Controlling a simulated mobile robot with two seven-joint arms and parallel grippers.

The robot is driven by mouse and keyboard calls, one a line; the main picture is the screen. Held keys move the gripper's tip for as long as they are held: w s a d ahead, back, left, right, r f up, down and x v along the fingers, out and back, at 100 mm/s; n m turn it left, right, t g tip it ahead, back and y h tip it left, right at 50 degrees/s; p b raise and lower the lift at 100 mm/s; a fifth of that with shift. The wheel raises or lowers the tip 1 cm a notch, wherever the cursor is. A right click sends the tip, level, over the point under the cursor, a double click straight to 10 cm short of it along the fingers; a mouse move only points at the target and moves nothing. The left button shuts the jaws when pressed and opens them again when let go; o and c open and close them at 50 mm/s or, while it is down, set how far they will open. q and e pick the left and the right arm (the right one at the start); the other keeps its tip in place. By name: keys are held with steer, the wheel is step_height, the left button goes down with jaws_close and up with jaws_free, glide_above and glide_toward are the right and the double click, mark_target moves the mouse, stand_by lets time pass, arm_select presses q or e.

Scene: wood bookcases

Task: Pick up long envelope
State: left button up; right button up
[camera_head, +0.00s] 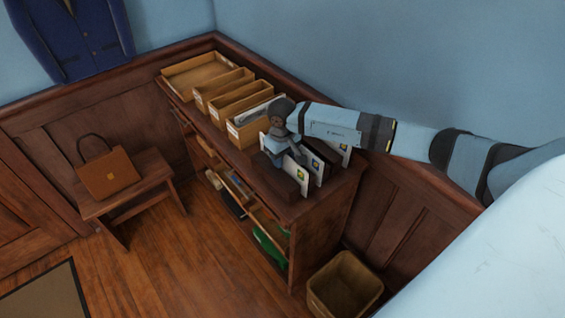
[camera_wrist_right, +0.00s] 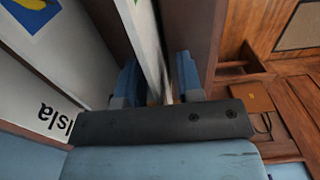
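Several upright white envelopes with yellow-and-blue stamps stand in a dark holder at the near end of the bookcase top. The front envelope (camera_head: 294,172) leans nearest the room, and another envelope (camera_head: 341,154) stands at the right. I cannot tell for sure which is the long one. My right gripper (camera_head: 284,157) points down among them. In the right wrist view, its two blue fingers (camera_wrist_right: 160,80) stand apart on either side of a thin white envelope (camera_wrist_right: 147,38), with a gap showing. A printed envelope (camera_wrist_right: 22,105) is at the left. My left gripper is out of view.
Wooden trays (camera_head: 195,75) and file boxes (camera_head: 243,97) line the bookcase top beyond my gripper. The wall is close behind. A bin (camera_head: 345,285) stands on the floor, and a brown bag (camera_head: 108,174) sits on a bench (camera_head: 150,175).

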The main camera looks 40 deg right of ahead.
jaws_close()
step_height(320, 180, up, 20)
steer(key=b, duration=0.2)
stand_by(0.6)
